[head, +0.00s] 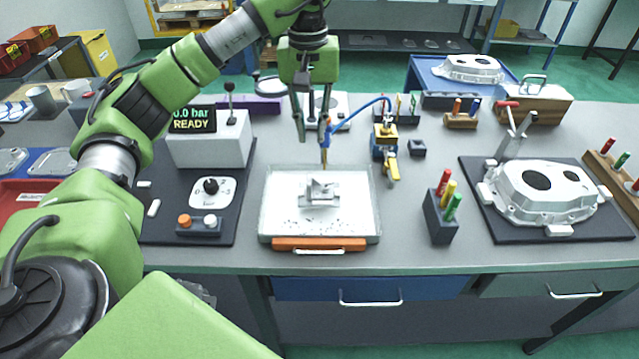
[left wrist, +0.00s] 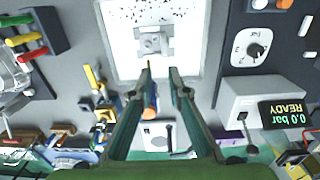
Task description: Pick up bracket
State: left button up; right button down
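The bracket (head: 320,192) is a small light-grey metal piece with an upright angled part. It sits on a white tray (head: 275,222) with dark specks, near the middle of the bench. It also shows in the left wrist view (left wrist: 152,42), beyond my fingertips. My left gripper (head: 312,138) hangs above and behind the tray, fingers pointing down. Its two fingers stand apart with a clear gap, and the left wrist view (left wrist: 160,73) shows no bracket between them. The gripper is apart from the bracket. My right gripper is not in view.
An orange-tipped nozzle on a blue hose (head: 352,119) is close to my left fingers. A control box (head: 208,150) stands left of the tray. A block of coloured pens (head: 441,215) and a large casting (head: 540,192) are to the right. Bench in front of the pens is clear.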

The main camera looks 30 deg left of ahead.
aim_at(309, 176)
pick_arm(q)
jog(key=f, duration=0.5)
jog(key=f+p, duration=0.1)
jog(key=f, duration=0.2)
jog(key=shift+s+a+f, duration=0.15)
jog(key=shift+a, duration=0.1)
jog(key=f, duration=0.1)
jog(key=f+p, duration=0.1)
jog(key=f, duration=0.1)
jog(key=f+p, duration=0.1)
jog(key=shift+s+f, duration=0.3)
jog(key=shift+f, duration=0.1)
jog(key=shift+w+f, duration=0.1)
jog(key=shift+f, duration=0.15)
grip_shut()
